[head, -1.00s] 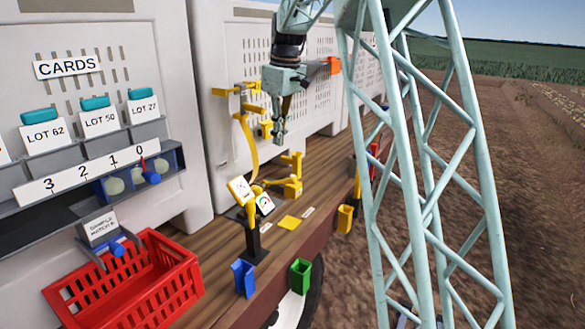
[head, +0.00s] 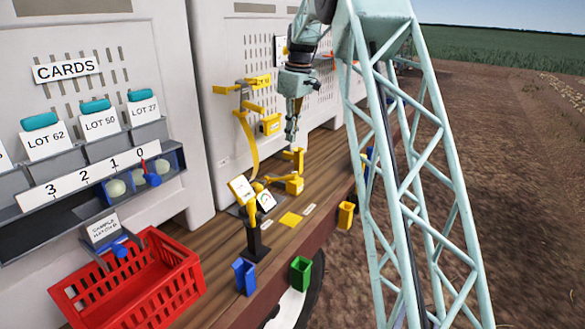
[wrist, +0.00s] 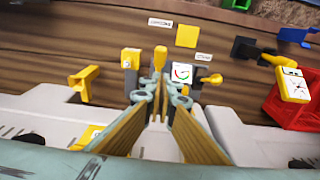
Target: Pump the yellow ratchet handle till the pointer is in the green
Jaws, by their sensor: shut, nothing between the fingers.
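My gripper (head: 291,138) points down with its fingers together and empty, just above the yellow fittings on the wooden deck. An upright yellow piece (head: 298,158) stands just under it, and a yellow lever (head: 270,181) lies in front. I cannot tell which yellow part is the ratchet handle. A white dial (head: 265,201) faces up near the lever. In the wrist view, the dial (wrist: 182,73) has a green arc, but its pointer is too small to read. A yellow knob (wrist: 160,57) shows just beyond the fingertips (wrist: 157,90), apart from them as far as I can see.
A yellow strap (head: 246,145) hangs by the pale bin. A red basket (head: 190,258) is at lower left. Blue (head: 244,277) and green (head: 301,272) holders line the deck edge. A yellow square (head: 290,219) lies flat.

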